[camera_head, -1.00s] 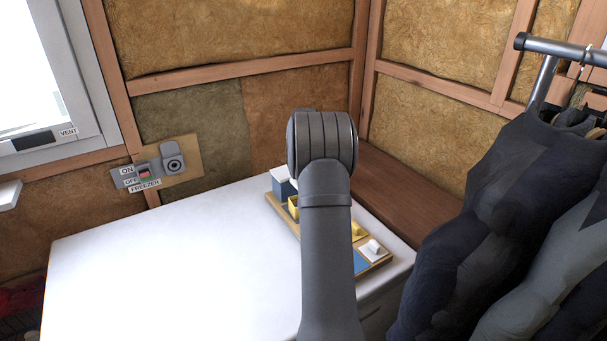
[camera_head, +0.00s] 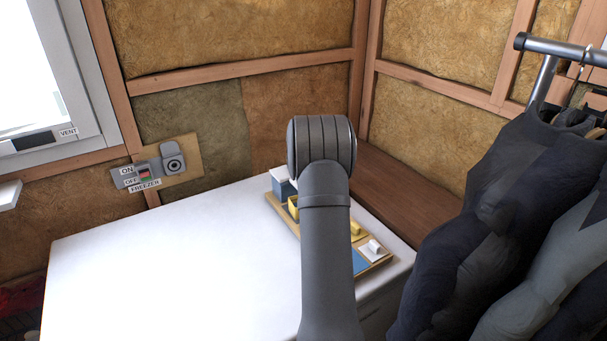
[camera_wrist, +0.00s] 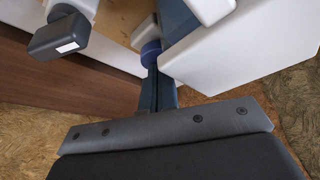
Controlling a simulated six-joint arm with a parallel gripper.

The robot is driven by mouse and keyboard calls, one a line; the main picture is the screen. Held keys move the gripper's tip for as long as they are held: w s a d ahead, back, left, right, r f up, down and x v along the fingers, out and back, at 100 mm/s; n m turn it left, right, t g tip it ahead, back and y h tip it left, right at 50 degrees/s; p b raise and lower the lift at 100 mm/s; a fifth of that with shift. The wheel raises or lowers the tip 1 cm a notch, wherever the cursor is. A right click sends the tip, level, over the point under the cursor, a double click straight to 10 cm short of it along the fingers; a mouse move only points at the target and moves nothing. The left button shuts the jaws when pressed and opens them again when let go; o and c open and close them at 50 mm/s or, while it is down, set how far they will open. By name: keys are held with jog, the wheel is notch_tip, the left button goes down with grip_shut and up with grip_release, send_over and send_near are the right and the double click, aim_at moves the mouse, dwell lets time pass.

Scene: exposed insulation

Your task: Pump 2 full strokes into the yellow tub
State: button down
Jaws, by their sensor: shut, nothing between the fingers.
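A yellow container (camera_head: 293,207) shows in part left of my arm in the head view, on a wooden tray (camera_head: 280,218). A smaller yellow piece (camera_head: 356,229) shows right of the arm. I cannot tell for certain which is the tub. My arm hides the middle of the tray and my gripper in the head view. In the wrist view my gripper (camera_wrist: 154,72) is shut and empty, its tips at or just above a round blue-purple top (camera_wrist: 150,48). I cannot tell if they touch. A dark grey block with a white label (camera_wrist: 62,38) is at upper left.
A blue box with a white top (camera_head: 283,187) stands at the tray's far end. A white piece (camera_head: 374,247) sits at its near end. The white freezer top (camera_head: 160,260) is clear on the left. Dark hanging clothes (camera_head: 490,220) are close on the right.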

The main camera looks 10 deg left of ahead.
jog(key=shift+f, duration=0.4)
jog(key=shift+r, duration=1.75)
notch_tip(320, 180, up, 5)
jog(key=c, duration=2.2)
grip_release()
